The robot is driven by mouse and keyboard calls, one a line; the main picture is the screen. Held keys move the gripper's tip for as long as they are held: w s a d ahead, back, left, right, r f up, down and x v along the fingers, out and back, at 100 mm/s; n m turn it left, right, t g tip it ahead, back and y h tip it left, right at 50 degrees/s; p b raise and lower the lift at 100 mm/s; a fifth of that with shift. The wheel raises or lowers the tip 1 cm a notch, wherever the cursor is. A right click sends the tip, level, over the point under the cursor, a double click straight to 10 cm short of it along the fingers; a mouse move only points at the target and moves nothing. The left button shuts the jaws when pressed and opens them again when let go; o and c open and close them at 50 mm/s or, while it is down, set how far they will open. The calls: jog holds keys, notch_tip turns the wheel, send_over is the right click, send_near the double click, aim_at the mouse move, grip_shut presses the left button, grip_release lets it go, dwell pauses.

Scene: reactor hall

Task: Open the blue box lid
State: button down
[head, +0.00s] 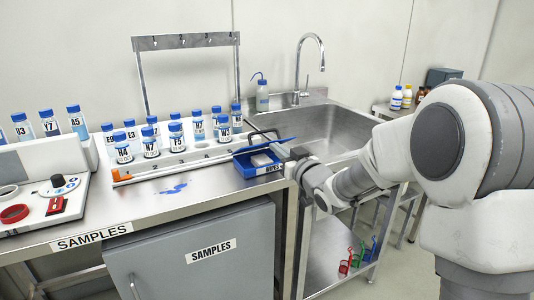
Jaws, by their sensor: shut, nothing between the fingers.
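The blue box (261,170) stands on the steel bench at its right end, by the sink, with a label reading WIPES on its front. Its blue lid (264,146) is up at the back, seen as a thin slanted strip, and pale contents (262,160) show inside. My gripper (296,155) is just right of the box, at about rim height. Its fingers are small and dark here and look shut, with nothing seen in them. I cannot tell whether they touch the box or lid.
Blue-capped sample bottles (177,138) stand in a white rack left of the box. An orange-tipped rod (122,177) and a blue spill (174,188) lie on the bench. The sink (325,130) with its tall tap is behind. The bench front left of the box is mostly clear.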

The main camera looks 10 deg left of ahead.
aim_at(264, 132)
jog(key=shift+w+a+r+p, duration=0.6)
jog(key=shift+w+a+r, duration=0.05)
jog(key=shift+w+r, duration=0.3)
jog(key=shift+w+a+r+p, duration=0.65)
jog(key=shift+w+r, duration=0.15)
jog(key=shift+w, duration=0.2)
jog(key=shift+x, duration=1.95)
jog(key=shift+w+a, duration=0.1)
jog(key=r+b+v, duration=0.1)
jog(key=r+v, duration=0.1)
jog(key=v, duration=1)
